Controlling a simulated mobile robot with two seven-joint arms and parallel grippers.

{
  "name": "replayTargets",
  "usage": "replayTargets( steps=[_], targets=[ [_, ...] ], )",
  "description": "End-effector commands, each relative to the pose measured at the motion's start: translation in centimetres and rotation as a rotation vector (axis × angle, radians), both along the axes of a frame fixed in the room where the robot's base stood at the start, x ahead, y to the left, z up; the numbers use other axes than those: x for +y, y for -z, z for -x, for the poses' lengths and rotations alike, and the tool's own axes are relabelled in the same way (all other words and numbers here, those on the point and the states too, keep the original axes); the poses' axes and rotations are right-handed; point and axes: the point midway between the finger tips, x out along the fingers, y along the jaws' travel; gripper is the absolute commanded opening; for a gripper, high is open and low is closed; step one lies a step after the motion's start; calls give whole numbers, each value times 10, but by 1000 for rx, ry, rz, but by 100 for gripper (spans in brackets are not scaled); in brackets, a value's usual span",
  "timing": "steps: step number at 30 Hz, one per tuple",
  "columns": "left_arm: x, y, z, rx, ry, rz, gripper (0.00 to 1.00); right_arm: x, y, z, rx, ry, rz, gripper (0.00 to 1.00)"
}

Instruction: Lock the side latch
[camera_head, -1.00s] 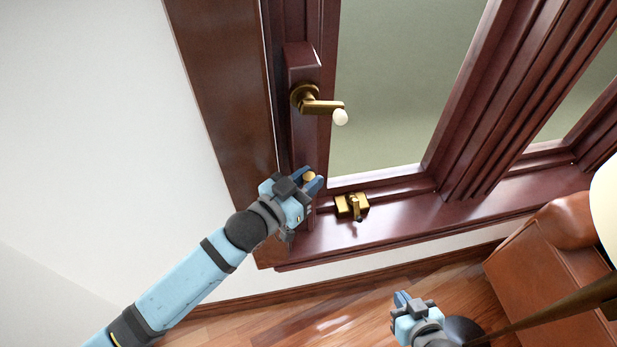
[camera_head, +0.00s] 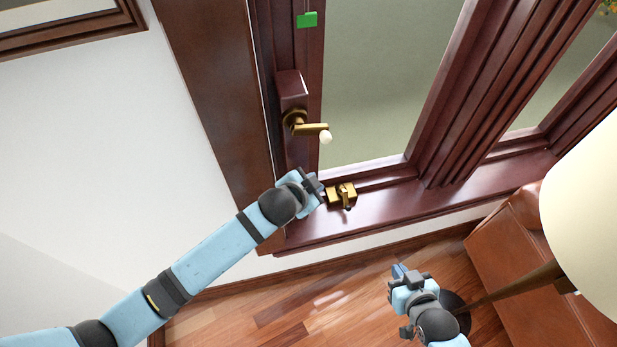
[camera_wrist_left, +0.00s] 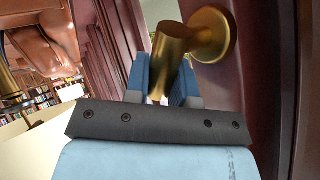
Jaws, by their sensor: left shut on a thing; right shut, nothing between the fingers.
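The side latch (camera_wrist_left: 172,62) is a brass lever on a round brass base, seen close up in the left wrist view against the dark red wooden frame. My left gripper (camera_wrist_left: 160,88) is shut on the lever, a blue finger on each side of it. In the head view my left gripper (camera_head: 317,186) is at the lower left of the window frame and hides the latch there. My right gripper (camera_head: 399,270) is shut and empty, low over the floor, well away from the window.
A brass handle with a white knob (camera_head: 325,137) is above my left gripper. A brass fitting (camera_head: 343,194) sits on the sill (camera_head: 385,218) just right of it. A green tag (camera_head: 307,19) is higher up. A leather chair (camera_head: 500,240) and lampshade (camera_head: 590,210) stand right.

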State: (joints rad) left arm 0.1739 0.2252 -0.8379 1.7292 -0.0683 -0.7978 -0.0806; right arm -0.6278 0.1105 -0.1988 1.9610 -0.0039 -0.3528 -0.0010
Motion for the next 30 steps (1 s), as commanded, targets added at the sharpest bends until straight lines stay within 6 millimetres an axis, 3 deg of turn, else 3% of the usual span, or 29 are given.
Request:
replayTargets(
  steps=[18, 30],
  targets=[
    [-11, 18, -3, 144, 0, -536, 0, 4, -5, -5, -13, 0, -8, 0],
    [-11, 25, -3, 195, 0, -727, 0, 4, -3, -4, -8, -1, -7, 0]
  ],
)
